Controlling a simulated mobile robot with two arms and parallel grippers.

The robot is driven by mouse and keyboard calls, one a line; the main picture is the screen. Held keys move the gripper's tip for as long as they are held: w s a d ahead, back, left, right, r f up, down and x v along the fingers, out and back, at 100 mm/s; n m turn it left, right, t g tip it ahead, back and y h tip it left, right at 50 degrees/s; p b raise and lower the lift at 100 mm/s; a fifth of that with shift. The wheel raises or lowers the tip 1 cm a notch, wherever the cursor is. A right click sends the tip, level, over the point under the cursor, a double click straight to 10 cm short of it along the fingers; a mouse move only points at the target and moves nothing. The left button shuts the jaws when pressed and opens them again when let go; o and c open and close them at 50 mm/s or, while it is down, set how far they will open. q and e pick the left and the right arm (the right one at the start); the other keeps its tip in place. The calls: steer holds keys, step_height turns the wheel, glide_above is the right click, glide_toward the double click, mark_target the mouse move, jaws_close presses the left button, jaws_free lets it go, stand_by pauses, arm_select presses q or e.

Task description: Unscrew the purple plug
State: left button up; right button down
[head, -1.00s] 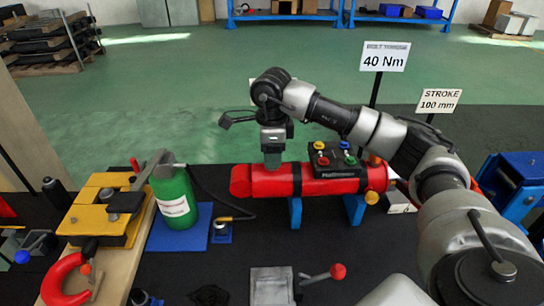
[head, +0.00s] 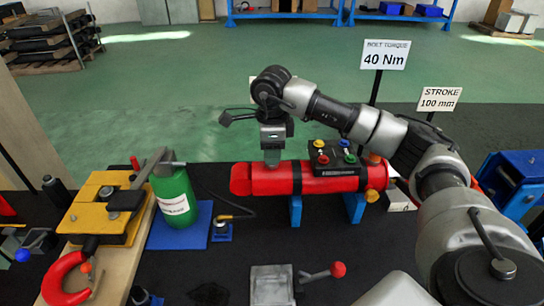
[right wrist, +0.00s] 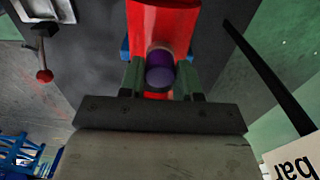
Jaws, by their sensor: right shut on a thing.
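The purple plug (right wrist: 160,72) shows in the right wrist view, at the near side of the red cylinder (right wrist: 163,22). My right gripper (right wrist: 159,78) has its two green fingers on either side of the plug and is shut on it. In the head view my right gripper (head: 272,158) points down at the top of the red cylinder (head: 330,184), near its left end. The plug is hidden there by the gripper. My left gripper is not in view.
The red cylinder lies on blue supports (head: 354,208) and carries a black box (head: 332,160) with coloured knobs. A green bottle (head: 174,194) and yellow block (head: 100,215) stand left. A red-knobbed lever (head: 337,270) is in front. Sign posts stand behind.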

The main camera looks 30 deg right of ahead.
steer(key=shift+r, duration=0.15)
steer(key=shift+n, duration=1.1)
steer(key=n, duration=0.3)
steer(key=shift+b, duration=0.4)
steer(key=n, duration=0.3)
steer(key=shift+n+b, duration=0.4)
steer(key=shift+r+n, duration=0.1)
steer(key=shift+n, duration=0.6)
